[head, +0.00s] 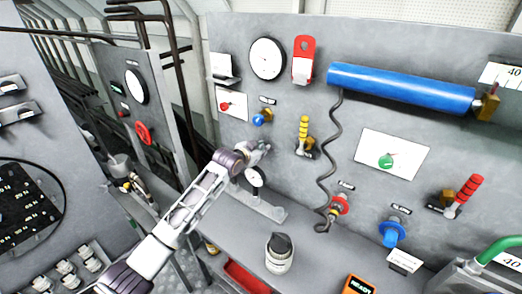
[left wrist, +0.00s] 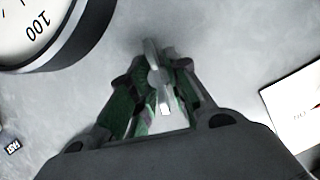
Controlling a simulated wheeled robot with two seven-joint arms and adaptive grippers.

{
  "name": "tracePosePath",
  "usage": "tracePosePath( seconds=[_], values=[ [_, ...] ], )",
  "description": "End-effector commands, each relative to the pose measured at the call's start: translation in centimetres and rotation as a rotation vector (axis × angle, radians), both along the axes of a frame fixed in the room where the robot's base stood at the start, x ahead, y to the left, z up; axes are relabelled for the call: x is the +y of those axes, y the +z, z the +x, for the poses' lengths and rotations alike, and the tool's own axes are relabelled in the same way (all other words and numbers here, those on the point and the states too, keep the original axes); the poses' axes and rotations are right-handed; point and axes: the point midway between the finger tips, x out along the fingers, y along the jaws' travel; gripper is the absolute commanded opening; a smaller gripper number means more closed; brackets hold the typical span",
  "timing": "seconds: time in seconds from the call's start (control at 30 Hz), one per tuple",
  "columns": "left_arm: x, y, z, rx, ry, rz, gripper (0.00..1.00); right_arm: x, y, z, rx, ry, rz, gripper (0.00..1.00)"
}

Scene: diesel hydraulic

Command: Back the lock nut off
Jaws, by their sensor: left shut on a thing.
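My right gripper is not in view.
A small dial gauge (head: 254,177) stands just below the left gripper. The blue knob (head: 261,118), striped lever (head: 303,136) and coiled black hose (head: 329,160) are close by. A dark-capped jar (head: 279,258) stands on the bench. A large gauge (left wrist: 30,30) fills the wrist view's upper left.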

Motion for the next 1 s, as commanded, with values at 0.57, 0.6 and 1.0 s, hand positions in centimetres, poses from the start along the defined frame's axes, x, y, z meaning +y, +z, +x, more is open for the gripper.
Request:
tracePosePath(
  seconds=[0.57,0.6,1.0],
  values=[
    [0.0,-0.1,-0.02,0.011,0.0,-0.014,0.3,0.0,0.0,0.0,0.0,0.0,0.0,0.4],
    [0.0,-0.09,-0.01,0.011,0.0,-0.014,0.35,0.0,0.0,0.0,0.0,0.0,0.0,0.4],
    [0.03,-0.01,-0.02,0.01,0.001,-0.014,0.41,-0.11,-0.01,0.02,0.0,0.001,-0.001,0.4]
  ],
)
